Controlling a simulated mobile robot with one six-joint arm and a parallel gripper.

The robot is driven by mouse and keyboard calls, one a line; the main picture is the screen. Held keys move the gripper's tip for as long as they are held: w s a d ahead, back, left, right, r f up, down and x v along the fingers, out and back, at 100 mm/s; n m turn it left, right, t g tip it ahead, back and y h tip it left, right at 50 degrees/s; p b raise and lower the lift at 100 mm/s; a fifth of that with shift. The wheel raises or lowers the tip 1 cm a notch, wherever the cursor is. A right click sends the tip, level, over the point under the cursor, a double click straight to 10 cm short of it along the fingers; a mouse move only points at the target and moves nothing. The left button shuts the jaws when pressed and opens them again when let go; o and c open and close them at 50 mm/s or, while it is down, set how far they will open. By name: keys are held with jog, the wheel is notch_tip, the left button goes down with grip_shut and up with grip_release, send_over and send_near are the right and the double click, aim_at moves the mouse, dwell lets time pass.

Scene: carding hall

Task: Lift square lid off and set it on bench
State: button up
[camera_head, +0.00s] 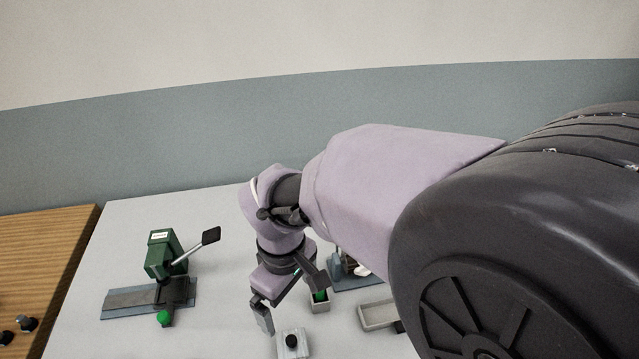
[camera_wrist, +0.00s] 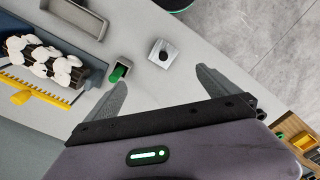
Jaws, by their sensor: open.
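The square lid (camera_head: 283,346) is pale, with a round black knob on top. It sits at the bottom of the head view, and it also shows in the wrist view (camera_wrist: 156,59) at upper centre. Whether a box lies under it cannot be told. My gripper (camera_head: 290,302) is open and empty, above and just behind the lid in the head view. In the wrist view the gripper's fingers (camera_wrist: 162,80) spread to either side below the lid, apart from it. The bench (camera_head: 225,320) is light grey, with bare surface around the lid.
A small grey holder with a green piece (camera_wrist: 118,72) stands close beside the lid. An empty grey tray (camera_head: 378,317) lies to the right. White tufts on a dark piece (camera_wrist: 45,60) lie further off. A green lever device (camera_head: 163,254) stands at left; bare bench lies between.

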aim_at(291, 340)
jog(key=f+b, duration=0.1)
jog(key=f, duration=0.3)
jog(key=a+f+b, duration=0.1)
jog(key=f+b, duration=0.1)
jog(key=f, duration=0.2)
jog(key=f+b, duration=0.2)
jog(key=f, duration=0.3)
jog(key=shift+a, duration=0.3)
jog(key=f+b, duration=0.2)
jog(key=f, duration=0.1)
jog(key=f+b, duration=0.1)
jog(key=shift+s+d+f, duration=0.3)
jog(key=shift+d, duration=0.05)
jog(key=shift+f, duration=0.15)
jog(key=shift+c, duration=0.7)
jog(key=c, duration=1)
